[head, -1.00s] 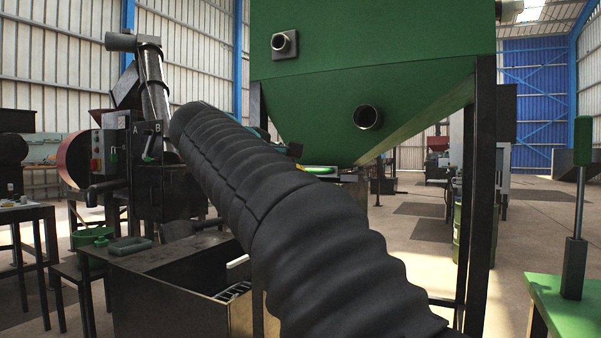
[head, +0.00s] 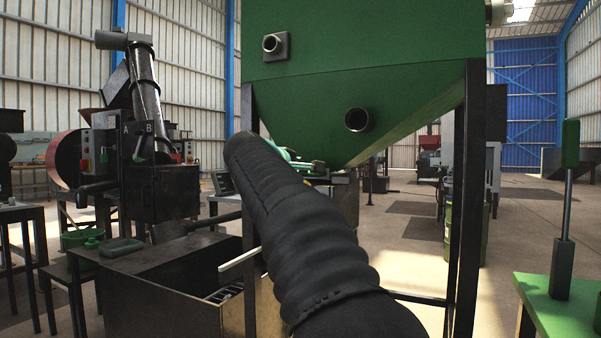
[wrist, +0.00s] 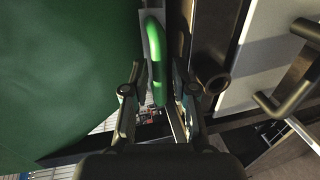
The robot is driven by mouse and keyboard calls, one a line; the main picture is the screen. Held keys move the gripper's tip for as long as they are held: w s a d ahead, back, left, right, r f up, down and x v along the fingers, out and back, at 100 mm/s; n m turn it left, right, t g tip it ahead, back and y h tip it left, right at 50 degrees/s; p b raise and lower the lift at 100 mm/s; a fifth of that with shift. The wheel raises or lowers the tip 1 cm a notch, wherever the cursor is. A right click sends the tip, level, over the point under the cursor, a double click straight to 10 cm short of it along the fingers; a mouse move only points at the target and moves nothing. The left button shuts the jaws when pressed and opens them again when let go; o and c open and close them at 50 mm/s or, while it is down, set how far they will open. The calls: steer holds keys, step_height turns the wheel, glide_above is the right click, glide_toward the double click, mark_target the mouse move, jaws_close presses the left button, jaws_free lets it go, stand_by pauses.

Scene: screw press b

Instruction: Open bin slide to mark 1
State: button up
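The bin is a big green hopper (head: 380,60) on dark legs, and its green wall fills the left of the wrist view (wrist: 60,70). A bright green loop-like handle (wrist: 155,50), seemingly the slide's, stands upright at the top middle of the wrist view. My gripper (wrist: 157,90) has its fingers apart, one on each side of the handle's lower part. I see a gap beside the handle and cannot tell whether either finger touches it. In the head view my dark sleeved arm hides most of the gripper, and the slide's marks cannot be made out.
A dark hopper leg (head: 465,200) stands right of my arm. An open metal box (head: 170,300) is below left, beside a dark press (head: 160,190). A green table with a lever (head: 565,300) is at right. In the wrist view a bent bar handle (wrist: 285,95) is at right.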

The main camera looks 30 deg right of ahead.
steer(key=shift+w+d, duration=0.1)
steer(key=shift+d, duration=0.05)
jaws_close()
